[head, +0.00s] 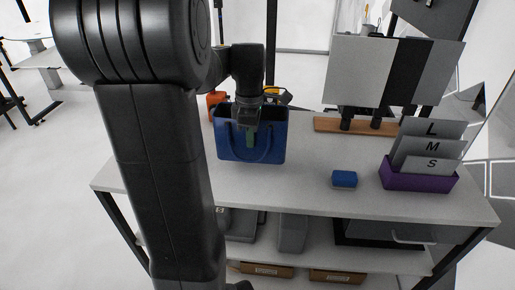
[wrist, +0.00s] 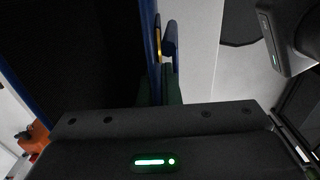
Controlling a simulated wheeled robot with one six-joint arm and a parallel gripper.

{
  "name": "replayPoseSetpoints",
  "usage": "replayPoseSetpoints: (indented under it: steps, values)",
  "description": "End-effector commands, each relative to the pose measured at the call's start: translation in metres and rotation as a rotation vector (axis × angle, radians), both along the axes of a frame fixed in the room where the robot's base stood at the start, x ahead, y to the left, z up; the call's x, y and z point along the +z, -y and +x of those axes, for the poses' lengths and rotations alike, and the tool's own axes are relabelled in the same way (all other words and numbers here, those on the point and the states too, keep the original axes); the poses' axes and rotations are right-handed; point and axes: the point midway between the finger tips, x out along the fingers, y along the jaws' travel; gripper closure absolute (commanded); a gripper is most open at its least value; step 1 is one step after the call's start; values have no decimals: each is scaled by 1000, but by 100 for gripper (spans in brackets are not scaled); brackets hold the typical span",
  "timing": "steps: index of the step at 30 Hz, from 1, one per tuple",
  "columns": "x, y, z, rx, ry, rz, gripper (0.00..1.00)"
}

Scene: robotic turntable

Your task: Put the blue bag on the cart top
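The blue bag (head: 226,142) is an open-topped tote with a looped handle, upright over the left part of the white cart top (head: 300,186). Its base appears to be at the surface, but I cannot tell for certain whether it touches. My gripper (head: 250,137) points down at the bag's near side, with a green finger against the blue wall. In the wrist view, the bag's wall and handle (wrist: 169,38) run between the close-set green fingers (wrist: 172,90), which look shut on it. The bag's dark interior fills the left of that view.
A small blue block (head: 344,179) and a purple holder (head: 418,180) with lettered grey cards stand on the right. A wooden strip (head: 330,125) with a panel stand is behind. An orange item (head: 215,98) is behind the bag. The front middle is clear; bins sit on the shelf below.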

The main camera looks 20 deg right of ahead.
Motion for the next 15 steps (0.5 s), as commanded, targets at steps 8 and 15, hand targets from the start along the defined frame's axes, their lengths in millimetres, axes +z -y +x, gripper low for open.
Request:
replayPoseSetpoints:
  steps: [8, 15]
  values:
    - [-28, 0, 0, 0, -2, 1, 100]
    - [-45, 0, 0, 0, 2, -1, 100]
